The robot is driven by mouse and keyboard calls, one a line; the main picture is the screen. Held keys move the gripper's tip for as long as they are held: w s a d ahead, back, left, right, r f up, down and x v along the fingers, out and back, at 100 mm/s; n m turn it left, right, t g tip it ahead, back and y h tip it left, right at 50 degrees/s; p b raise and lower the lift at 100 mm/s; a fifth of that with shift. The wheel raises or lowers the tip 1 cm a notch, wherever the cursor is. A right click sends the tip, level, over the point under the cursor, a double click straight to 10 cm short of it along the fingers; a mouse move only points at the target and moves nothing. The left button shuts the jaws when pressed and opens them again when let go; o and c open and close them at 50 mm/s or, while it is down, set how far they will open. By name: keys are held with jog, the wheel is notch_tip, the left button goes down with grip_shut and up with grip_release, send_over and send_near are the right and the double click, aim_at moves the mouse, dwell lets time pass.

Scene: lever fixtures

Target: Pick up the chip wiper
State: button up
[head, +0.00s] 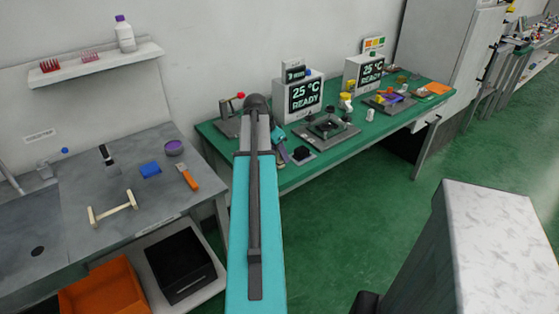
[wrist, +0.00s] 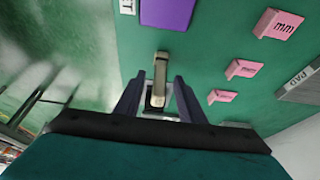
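A slim beige-brown piece (wrist: 160,78) with a pale lower end lies on the green surface in the wrist view. It may be the chip wiper, but I cannot be sure. My gripper (wrist: 160,84) is open, with its two dark fingers on either side of this piece and visible gaps to both. I cannot tell how far above the surface the fingertips are. In the head view my gripper (head: 281,147) is over the left part of the green bench, mostly hidden behind my arm. The piece cannot be made out there.
In the wrist view a purple block (wrist: 167,12) lies beyond the piece, and pink blocks (wrist: 243,68) lie to the right. A grey plate marked PAD (wrist: 302,88) is at the right edge. The green bench (head: 372,132) also carries display units (head: 305,97) and fixtures.

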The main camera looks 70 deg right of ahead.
grip_shut()
jog(key=shift+r, duration=0.1)
jog(key=shift+r+b, duration=0.45)
jog(key=shift+r, duration=1.25)
jog(key=shift+s+a, duration=0.15)
jog(key=shift+a, duration=0.3)
jog(key=s+a+b, duration=0.2)
jog(key=a+b, duration=0.1)
jog(key=a, duration=0.4)
jog(key=s+a+r+b, duration=0.1)
jog(key=s+a+b, duration=0.1)
jog(key=a+b, duration=0.2)
jog(key=shift+a, duration=1.65)
jog(key=shift+s+r, duration=0.1)
jog(key=shift+r, duration=0.1)
